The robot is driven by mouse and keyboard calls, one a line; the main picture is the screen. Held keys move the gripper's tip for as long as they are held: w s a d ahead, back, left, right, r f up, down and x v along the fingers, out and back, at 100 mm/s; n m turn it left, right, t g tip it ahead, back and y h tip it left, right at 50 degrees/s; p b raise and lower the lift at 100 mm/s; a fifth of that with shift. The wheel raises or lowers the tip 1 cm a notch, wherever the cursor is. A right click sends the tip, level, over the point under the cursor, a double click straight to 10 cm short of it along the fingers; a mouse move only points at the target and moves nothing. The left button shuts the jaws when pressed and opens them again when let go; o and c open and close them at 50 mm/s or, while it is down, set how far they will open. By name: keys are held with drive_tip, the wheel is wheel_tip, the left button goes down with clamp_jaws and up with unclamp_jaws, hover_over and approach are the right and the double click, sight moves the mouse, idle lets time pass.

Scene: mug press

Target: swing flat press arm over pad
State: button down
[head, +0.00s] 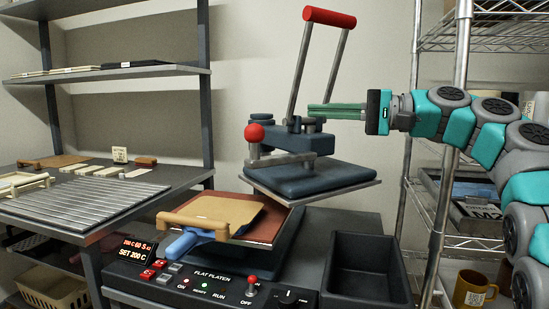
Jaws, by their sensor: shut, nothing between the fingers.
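The flat press arm carries a dark blue-grey upper platen (314,177), raised and swung to the back right of the pad. A red-topped lever (329,17) rises above it, and a red ball knob (254,132) sticks out at its left. The reddish-brown pad (264,237) lies lower, at the front left. A tan sheet (222,209) and a wooden-handled item (195,222) lie on it and hide part of it. My gripper (312,111) comes from the right, its green fingers shut and empty beside the lever's base. I cannot tell whether they touch the press.
A control panel (212,284) with a lit display (137,250) fronts the press. An empty dark bin (367,270) stands to its right. A grooved table (85,203) is at left, a wire rack (440,170) at right. A yellow mug (472,290) sits low right.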

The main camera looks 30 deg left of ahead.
drive_tip(key=b, duration=0.8)
approach(261, 139)
wheel_tip(261, 139, down, 3)
drive_tip(key=w+d, duration=0.1)
drive_tip(key=d, duration=0.1)
drive_tip(key=p+x, duration=0.1)
drive_tip(key=x, duration=0.9)
drive_tip(key=shift+w+a+r, duration=0.15)
